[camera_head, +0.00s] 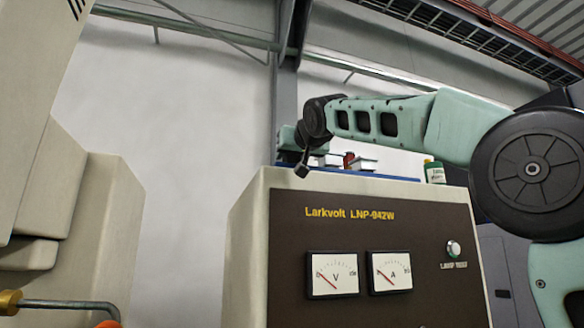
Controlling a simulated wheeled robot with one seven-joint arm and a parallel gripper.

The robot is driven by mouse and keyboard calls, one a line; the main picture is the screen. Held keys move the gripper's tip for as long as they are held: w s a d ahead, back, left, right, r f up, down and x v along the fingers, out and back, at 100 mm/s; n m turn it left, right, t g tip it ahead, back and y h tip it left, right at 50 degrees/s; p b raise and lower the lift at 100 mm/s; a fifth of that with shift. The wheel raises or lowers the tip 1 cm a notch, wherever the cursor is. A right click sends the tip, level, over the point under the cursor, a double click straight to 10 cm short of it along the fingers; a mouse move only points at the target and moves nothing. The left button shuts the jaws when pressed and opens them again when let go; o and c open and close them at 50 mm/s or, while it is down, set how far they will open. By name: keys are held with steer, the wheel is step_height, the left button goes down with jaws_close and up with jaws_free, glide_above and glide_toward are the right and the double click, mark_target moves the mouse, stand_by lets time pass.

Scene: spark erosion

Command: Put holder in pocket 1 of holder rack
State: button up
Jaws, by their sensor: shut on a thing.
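My mint-green arm reaches in from the right, over the top of a beige cabinet. My gripper (303,160) is at its far left end, small and dark, pointing down over the cabinet's back left edge. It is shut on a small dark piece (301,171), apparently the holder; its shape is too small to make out. A low blue edge (395,177), perhaps the holder rack, shows on the cabinet top. Two pale metal blocks (363,164) and a small red thing (349,158) stand there, just right of my gripper. No pocket or pocket number can be seen from this low angle.
The cabinet (250,230) has a dark front panel with two dial meters (332,275) and a lamp (453,248). A green and white bottle (434,172) stands at its top right. A large beige machine (75,200) stands left, with a bent metal rod (70,304) low in front.

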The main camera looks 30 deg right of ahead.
step_height(320, 180, down, 2)
steer(key=shift+f, duration=0.1)
steer(key=o, duration=1.3)
steer(key=s+b, duration=0.1)
steer(key=s, duration=0.3)
steer(key=s+a+b, duration=0.1)
steer(key=s+b, duration=0.1)
steer(key=s, duration=0.2)
steer(key=s+a+b, duration=0.1)
steer(key=s+b, duration=0.1)
steer(key=s, duration=0.1)
steer(key=shift+s+a, duration=0.2)
steer(key=shift+s, duration=0.2)
